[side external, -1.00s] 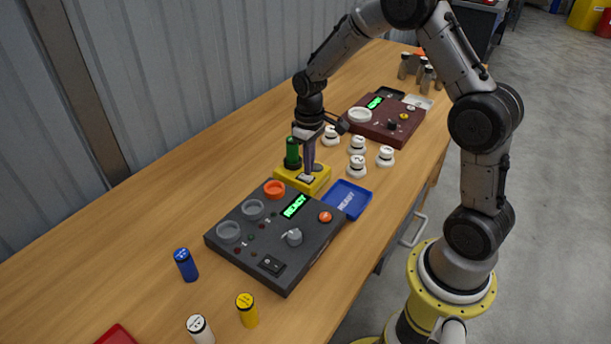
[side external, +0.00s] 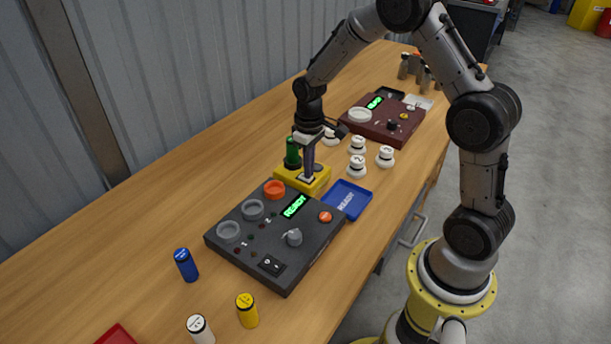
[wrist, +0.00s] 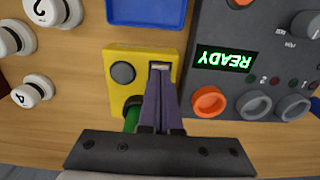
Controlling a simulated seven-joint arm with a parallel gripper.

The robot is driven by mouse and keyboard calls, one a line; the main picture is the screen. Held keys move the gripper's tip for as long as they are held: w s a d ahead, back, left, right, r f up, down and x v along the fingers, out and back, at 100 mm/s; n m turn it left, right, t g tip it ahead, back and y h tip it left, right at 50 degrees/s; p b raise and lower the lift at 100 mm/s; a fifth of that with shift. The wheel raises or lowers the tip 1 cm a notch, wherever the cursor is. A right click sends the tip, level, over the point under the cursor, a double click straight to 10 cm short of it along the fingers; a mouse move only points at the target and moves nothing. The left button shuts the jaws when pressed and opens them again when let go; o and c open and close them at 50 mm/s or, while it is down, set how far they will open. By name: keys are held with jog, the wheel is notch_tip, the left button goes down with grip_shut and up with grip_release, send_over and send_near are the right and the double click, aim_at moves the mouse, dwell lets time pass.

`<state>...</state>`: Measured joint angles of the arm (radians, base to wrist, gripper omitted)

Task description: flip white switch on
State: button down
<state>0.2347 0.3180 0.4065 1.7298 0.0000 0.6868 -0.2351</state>
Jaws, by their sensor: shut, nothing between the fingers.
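The white switch (wrist: 160,67) is set in a small dark plate on top of the yellow box (wrist: 116,88). The yellow box also shows in the side view (side external: 318,186), on the table behind the dark grey panel. My gripper (wrist: 160,78) is shut and empty, pointing down, with its purple fingertips right at the switch. The fingertips cover part of the switch, so I cannot tell its tilt or whether they touch it. The box also has a round dark grey button (wrist: 123,73) and a green cylinder (side external: 292,152) standing in it, beside my fingers.
The dark grey panel (side external: 248,252) with a lit READY display is close to the box. A blue tray (side external: 347,198) lies to its right. Several white knobbed pieces (side external: 357,166) and a dark red panel (side external: 384,128) stand behind. Blue (side external: 186,265) and yellow (side external: 247,310) cylinders stand in front.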

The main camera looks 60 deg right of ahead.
jog(key=shift+f, duration=0.3)
jog(key=shift+r, duration=3.5)
